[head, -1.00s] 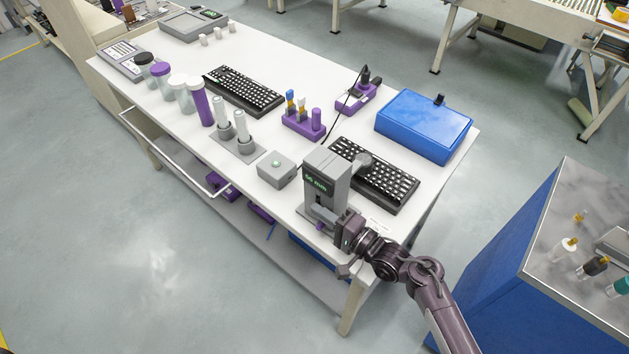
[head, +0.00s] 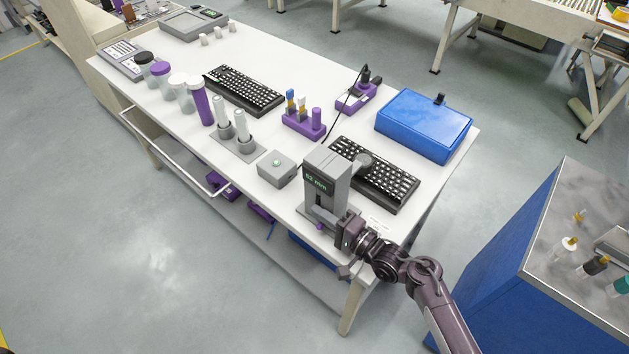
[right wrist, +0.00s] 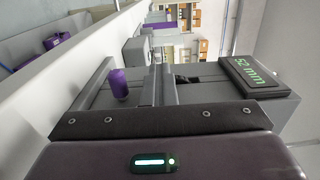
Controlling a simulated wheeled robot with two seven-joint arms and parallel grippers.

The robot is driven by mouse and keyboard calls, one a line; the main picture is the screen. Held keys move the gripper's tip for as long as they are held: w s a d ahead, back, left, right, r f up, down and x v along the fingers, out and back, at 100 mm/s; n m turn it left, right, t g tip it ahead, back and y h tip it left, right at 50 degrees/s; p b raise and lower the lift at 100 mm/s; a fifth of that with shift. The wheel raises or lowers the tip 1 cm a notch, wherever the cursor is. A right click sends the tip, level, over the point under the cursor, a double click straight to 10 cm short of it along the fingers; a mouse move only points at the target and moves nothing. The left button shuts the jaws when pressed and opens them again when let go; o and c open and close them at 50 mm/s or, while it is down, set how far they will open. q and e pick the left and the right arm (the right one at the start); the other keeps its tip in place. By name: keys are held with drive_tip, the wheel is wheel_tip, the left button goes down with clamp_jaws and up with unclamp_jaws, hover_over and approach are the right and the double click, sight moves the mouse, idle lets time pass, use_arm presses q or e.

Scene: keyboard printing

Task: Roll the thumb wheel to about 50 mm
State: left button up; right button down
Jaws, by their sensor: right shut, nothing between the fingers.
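The grey upright device (head: 326,190) stands at the near right end of the white table. Its green display (right wrist: 254,73) reads 52 mm in the right wrist view. A small purple cylinder (right wrist: 119,84), which looks like the thumb wheel, is low at the device's front. A bit of purple (head: 320,226) shows there in the head view. My right gripper (head: 334,218) is at the device's lower front. Its fingers (right wrist: 158,72) are shut and empty, beside the purple cylinder; I cannot tell whether they touch the device. My left gripper is out of view.
A black keyboard (head: 375,180) lies behind the device. A blue case (head: 424,125), a purple holder (head: 304,124) and grey stands (head: 238,143) are farther back. A blue cabinet (head: 505,255) stands to the right.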

drive_tip(key=shift+w+d+r, duration=0.1)
drive_tip(key=shift+w+r, duration=0.05)
